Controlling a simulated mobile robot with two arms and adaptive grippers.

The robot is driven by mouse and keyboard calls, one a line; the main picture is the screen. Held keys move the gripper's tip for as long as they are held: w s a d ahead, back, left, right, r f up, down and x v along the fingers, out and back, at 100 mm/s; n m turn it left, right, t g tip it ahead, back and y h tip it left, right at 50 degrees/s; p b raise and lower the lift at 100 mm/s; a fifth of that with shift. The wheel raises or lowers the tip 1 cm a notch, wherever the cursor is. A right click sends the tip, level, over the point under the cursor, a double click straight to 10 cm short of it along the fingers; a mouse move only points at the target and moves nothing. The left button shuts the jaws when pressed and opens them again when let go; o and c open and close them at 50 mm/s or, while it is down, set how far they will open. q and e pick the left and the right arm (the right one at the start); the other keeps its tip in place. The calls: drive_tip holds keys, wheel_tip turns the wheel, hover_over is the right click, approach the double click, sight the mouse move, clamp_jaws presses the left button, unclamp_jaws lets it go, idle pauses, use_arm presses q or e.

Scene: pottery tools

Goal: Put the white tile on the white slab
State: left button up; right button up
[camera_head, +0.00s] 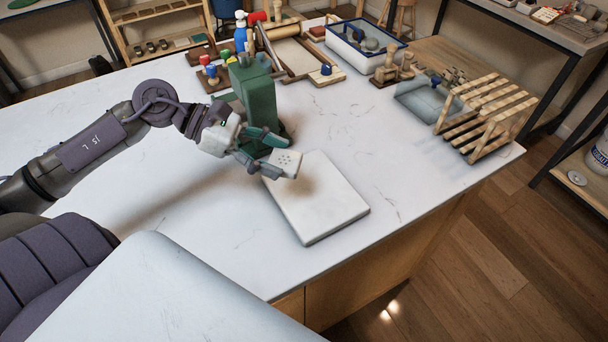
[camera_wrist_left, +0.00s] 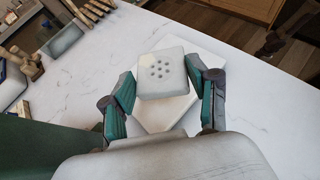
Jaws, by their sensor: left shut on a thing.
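The white tile (camera_head: 285,161), small and square with several dark holes, is held between the fingers of my left gripper (camera_head: 263,154). In the left wrist view the tile (camera_wrist_left: 161,72) sits between the two green-padded fingers of the gripper (camera_wrist_left: 165,95). The white slab (camera_head: 318,205) lies flat on the table, and the tile is above its far left part, with a shadow on the slab below it. The slab (camera_wrist_left: 205,50) shows behind the tile in the left wrist view, partly hidden. My right gripper is not in view.
A green upright tool (camera_head: 251,90) stands just behind my left gripper. A wooden rack (camera_head: 487,115) stands at the table's right, and a blue-rimmed tub (camera_head: 365,50) stands at the back. The marble table (camera_head: 400,165) is clear right of the slab.

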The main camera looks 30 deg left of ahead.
sight(300, 164)
use_arm(q)
drive_tip(key=x, duration=0.4)
drive_tip(key=w+p+x, duration=0.1)
drive_tip(key=shift+w+f, duration=0.1)
drive_tip(key=shift+f, duration=0.2)
drive_tip(key=shift+w+d+f, duration=0.1)
drive_tip(key=shift+d+f, duration=0.05)
drive_tip(key=shift+d, duration=0.1)
wheel_tip(300, 164, down, 4)
drive_tip(key=shift+r+p, duration=0.1)
drive_tip(key=shift+p, duration=0.45)
drive_tip(key=shift+f, duration=0.2)
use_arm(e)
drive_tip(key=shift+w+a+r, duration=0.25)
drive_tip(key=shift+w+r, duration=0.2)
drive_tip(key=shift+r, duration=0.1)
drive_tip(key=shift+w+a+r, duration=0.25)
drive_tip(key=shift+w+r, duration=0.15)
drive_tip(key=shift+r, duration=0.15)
use_arm(q)
drive_tip(key=o, duration=0.7)
drive_tip(key=shift+f, duration=0.2)
drive_tip(key=o, duration=0.5)
drive_tip(key=shift+r, duration=0.1)
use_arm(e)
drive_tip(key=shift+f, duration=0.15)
use_arm(q)
drive_tip(key=shift+r, duration=0.1)
